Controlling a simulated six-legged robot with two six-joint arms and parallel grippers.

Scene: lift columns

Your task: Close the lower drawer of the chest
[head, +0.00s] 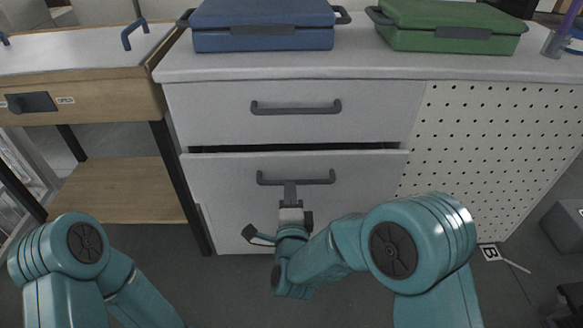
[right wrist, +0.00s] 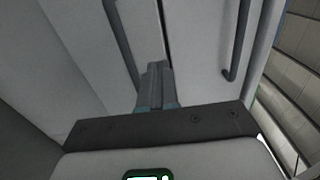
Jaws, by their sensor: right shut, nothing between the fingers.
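The white chest (head: 200,115) has two drawers, one above the other, each with a dark bar handle. The lower drawer (head: 225,205) stands slightly open, with a dark gap along its top edge. Its handle (head: 260,181) is in front of my right gripper (head: 291,185). The right gripper is shut and empty, its tips at the middle of the lower handle; I cannot tell whether they touch it. In the right wrist view the shut fingers (right wrist: 155,85) point at the drawer front beside a handle. The upper drawer (head: 210,115) looks shut. My left arm shows at the lower left, its gripper out of frame.
A blue case (head: 262,38) and a green case (head: 450,45) stand on the chest top. A wooden bench (head: 90,110) is at the left. A perforated panel (head: 490,140) forms the chest's right part. A grey box (head: 566,222) stands at the far right.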

